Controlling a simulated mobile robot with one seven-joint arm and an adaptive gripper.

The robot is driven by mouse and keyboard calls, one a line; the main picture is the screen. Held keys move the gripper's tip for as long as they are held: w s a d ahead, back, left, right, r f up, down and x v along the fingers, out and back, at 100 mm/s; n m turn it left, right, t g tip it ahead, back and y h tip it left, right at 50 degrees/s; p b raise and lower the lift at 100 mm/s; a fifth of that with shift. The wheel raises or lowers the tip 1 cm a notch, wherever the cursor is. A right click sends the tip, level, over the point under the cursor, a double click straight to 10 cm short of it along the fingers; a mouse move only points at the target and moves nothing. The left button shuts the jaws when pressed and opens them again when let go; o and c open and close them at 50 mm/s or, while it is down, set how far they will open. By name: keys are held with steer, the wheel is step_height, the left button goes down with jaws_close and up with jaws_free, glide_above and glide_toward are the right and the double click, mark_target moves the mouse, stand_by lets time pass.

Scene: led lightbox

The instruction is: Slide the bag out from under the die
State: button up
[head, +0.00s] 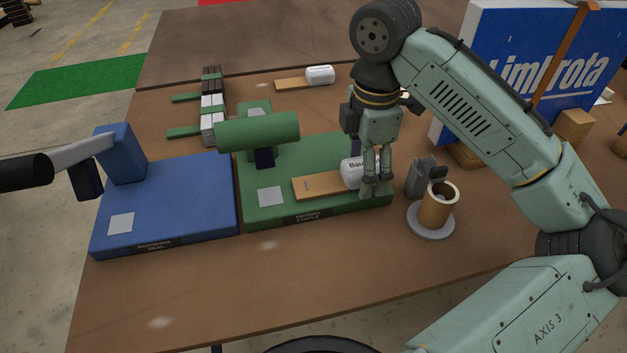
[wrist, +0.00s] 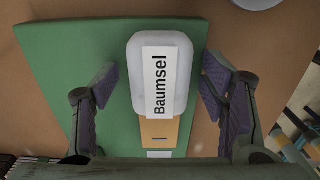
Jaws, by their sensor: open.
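The bag (head: 352,173), a white rounded pouch labelled "Baumsel" with a tan card strip (head: 318,186), lies on the green stapling base (head: 345,208). The strip points left toward a pale square plate. A green cylindrical press head (head: 258,132) with a dark die block (head: 264,158) stands above the base, left of the strip. My gripper (head: 376,188) is open at the pouch end. In the wrist view, my fingers (wrist: 160,78) stand apart on both sides of the white pouch (wrist: 180,45), with gaps visible. The strip's far end is partly hidden there.
A blue press (head: 170,205) adjoins the green base on the left. A tan cup on a grey disc (head: 431,231) and a grey holder (head: 425,178) stand close right. Another bag (head: 320,75) lies behind. The table front is clear.

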step_height(320, 180, up, 12)
stand_by(0.4)
